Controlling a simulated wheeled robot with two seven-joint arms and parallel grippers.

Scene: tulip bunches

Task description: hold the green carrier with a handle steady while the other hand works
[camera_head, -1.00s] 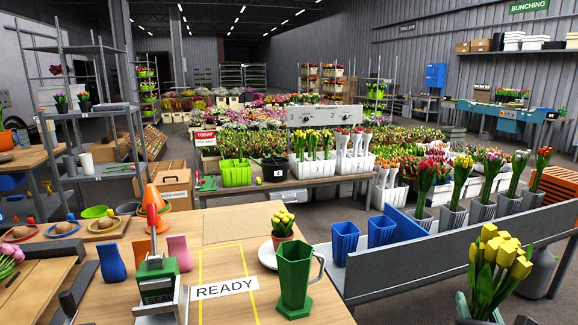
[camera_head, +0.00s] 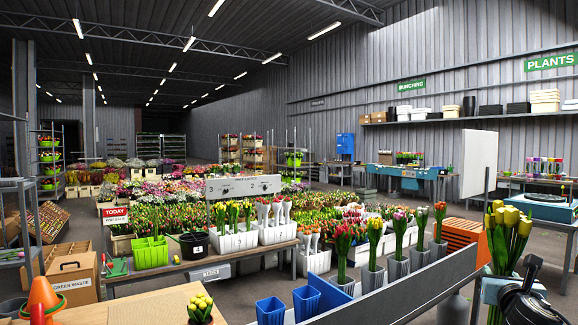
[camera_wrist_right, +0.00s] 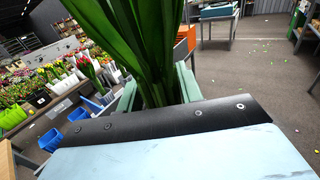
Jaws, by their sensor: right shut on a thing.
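My right gripper (camera_head: 497,290) is at the lower right of the head view, shut on a bunch of yellow tulips (camera_head: 508,236). The bunch stands upright, heads up. In the right wrist view, the bunch's long green leaves (camera_wrist_right: 150,45) rise between the pale green fingers of my right gripper (camera_wrist_right: 157,96). The lower stems are hidden behind the dark edge of the gripper. My left gripper is not in view.
Two blue cups (camera_head: 270,311) stand at the bottom middle, beside a grey panel (camera_head: 425,290). Several tulip bunches in grey pots (camera_head: 372,280) line up behind it. A wooden table (camera_head: 140,308) shows at the lower left, with an orange cone (camera_head: 42,296) and a potted yellow tulip (camera_head: 200,306).

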